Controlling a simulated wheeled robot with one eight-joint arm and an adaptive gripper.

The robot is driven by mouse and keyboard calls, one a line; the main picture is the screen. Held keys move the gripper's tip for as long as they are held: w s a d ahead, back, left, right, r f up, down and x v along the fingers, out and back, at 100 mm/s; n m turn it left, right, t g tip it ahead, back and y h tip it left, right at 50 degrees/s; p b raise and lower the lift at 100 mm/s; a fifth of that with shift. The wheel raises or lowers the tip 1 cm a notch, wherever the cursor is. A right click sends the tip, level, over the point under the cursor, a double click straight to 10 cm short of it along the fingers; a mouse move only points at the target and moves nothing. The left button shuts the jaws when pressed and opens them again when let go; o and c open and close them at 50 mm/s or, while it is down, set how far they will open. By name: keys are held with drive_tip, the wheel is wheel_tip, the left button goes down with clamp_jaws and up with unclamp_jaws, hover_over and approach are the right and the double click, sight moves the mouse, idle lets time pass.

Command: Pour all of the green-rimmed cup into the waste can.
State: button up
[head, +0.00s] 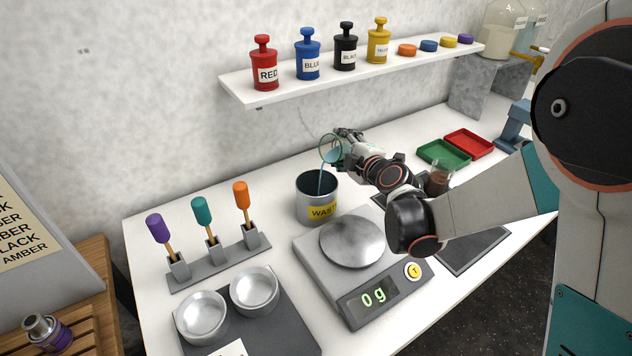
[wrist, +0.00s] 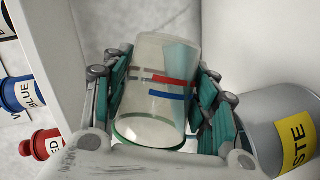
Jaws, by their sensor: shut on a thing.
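My gripper (head: 350,143) is shut on the green-rimmed cup (head: 330,150), a clear cup tipped well over above the waste can. A thin teal stream (head: 321,180) runs from the cup into the can. In the wrist view the cup (wrist: 160,90) sits between both teal finger pads, with red and blue marks on its wall and teal liquid along its right side. The waste can (head: 317,206) is grey metal with a yellow label and stands upright behind the scale. Its wall also shows in the wrist view (wrist: 262,130). Its bottom is hidden.
A scale (head: 350,245) reading 0 g stands in front of the can. Handled tools in a rack (head: 220,260) stand to its left. A shelf (head: 350,75) with coloured bottles is above. A brown-filled beaker (head: 438,182) is behind my arm, near green and red trays.

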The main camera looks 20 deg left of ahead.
drive_tip(key=shift+r, duration=0.15)
drive_tip(key=shift+s+a+n, duration=0.1)
drive_tip(key=shift+s+n, duration=0.1)
drive_tip(key=shift+n, duration=0.2)
drive_tip(key=shift+s+a+t+b, duration=0.1)
drive_tip(key=shift+s+t+b, duration=0.05)
drive_tip(key=shift+t+b, duration=0.2)
drive_tip(key=shift+s+a+f+n+b, duration=0.15)
drive_tip(key=shift+s+f+n+b, duration=0.1)
drive_tip(key=shift+n+b, duration=0.1)
